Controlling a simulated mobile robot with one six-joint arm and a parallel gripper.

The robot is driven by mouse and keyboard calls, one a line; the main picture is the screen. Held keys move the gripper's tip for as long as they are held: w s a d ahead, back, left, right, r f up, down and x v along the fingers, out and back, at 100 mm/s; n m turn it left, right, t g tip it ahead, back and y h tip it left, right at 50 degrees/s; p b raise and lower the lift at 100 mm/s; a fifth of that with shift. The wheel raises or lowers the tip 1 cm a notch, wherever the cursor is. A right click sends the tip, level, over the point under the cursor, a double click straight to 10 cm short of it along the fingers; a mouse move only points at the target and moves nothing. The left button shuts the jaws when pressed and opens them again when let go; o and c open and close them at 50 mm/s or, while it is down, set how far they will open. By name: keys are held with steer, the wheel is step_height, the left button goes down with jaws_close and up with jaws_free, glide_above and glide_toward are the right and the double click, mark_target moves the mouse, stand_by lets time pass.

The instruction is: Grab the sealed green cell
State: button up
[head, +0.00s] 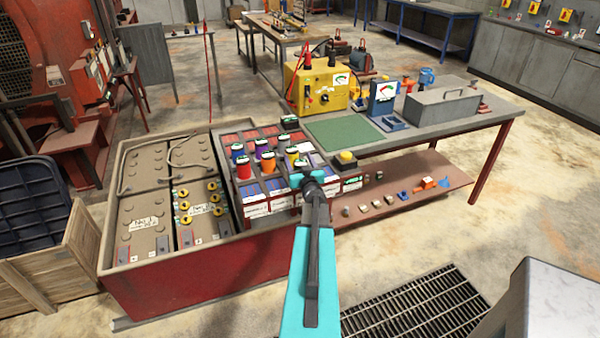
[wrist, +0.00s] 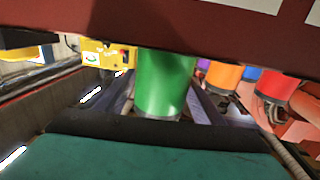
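A green cell (wrist: 165,85) shows in the middle of the wrist view, a bright green cylinder with a grey band at its lower end. A dark red surface hides its upper end. My gripper (head: 310,186) is over the front right part of the cell rack (head: 262,204) in the head view. I cannot pick out the green cell's body there, and my arm covers part of the rack. In the wrist view a teal part of mine with a dark edge fills the bottom. The fingers are not clear, so I cannot tell whether they are open or touch the cell.
Orange (wrist: 224,76) and red (wrist: 277,86) cells stand to the right of the green one. The rack sits on a red bin beside large batteries (head: 150,222). A yellow charger (head: 322,84) and a green mat (head: 343,132) are on the bench behind. A floor grate (head: 425,310) lies at front right.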

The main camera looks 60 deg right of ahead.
steer(key=c, duration=1.4)
jaws_close()
steer(key=shift+r, duration=0.2)
steer(key=shift+r+b, duration=0.3)
steer(key=shift+r, duration=0.5)
steer(key=s+a+r, duration=0.3)
steer(key=s+a, duration=0.3)
steer(key=a, duration=0.2)
steer(key=shift+s+a, duration=0.35)
steer(key=shift+a, duration=0.05)
steer(key=shift+a+p, duration=0.1)
steer(key=shift+p, duration=0.3)
